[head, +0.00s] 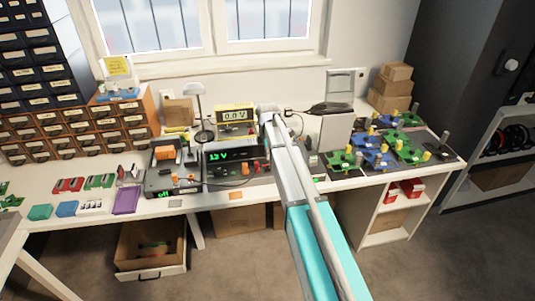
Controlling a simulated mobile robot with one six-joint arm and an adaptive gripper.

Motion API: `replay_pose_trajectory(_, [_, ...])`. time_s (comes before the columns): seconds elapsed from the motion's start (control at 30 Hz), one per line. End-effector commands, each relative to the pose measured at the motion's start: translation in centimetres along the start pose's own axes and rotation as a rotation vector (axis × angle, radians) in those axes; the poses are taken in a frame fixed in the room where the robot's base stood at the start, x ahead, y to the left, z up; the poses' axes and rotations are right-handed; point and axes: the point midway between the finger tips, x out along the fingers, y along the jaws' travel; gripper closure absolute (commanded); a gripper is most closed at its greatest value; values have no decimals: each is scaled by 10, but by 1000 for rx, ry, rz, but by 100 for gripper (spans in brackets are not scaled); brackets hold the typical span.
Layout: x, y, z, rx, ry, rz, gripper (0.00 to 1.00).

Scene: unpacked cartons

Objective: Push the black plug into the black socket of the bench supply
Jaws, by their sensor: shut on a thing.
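The bench supply (232,155) is a dark box with a green display reading about 12 V, in the middle of the bench. Orange-red parts show low on its front, and a dark lead (222,186) curves in front of it. The black socket and the black plug are too small or too hidden to make out. My arm reaches in from the lower right, and its pale wrist (269,112) is above and behind the supply's right end. My gripper is hidden behind the arm, so its hold cannot be seen.
Green and blue boards (376,157) fill the bench's right side. Drawer cabinets (75,133) stand at left. The front strip near the supply is mostly clear.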

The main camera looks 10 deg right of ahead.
Motion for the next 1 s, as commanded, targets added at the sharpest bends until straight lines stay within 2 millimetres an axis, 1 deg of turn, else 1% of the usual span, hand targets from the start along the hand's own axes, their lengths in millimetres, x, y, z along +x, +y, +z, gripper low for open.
replay_pose_trajectory(0.03, [8,0,-1,-1,0,0,100])
replay_pose_trajectory(0.1, [13,0,-1,-1,0,0,100])
replay_pose_trajectory(0.43, [33,0,-1,-1,0,0,100])
replay_pose_trajectory(0.63, [38,0,-1,-1,0,0,100])
replay_pose_trajectory(1.0, [38,0,-1,-1,0,0,100])
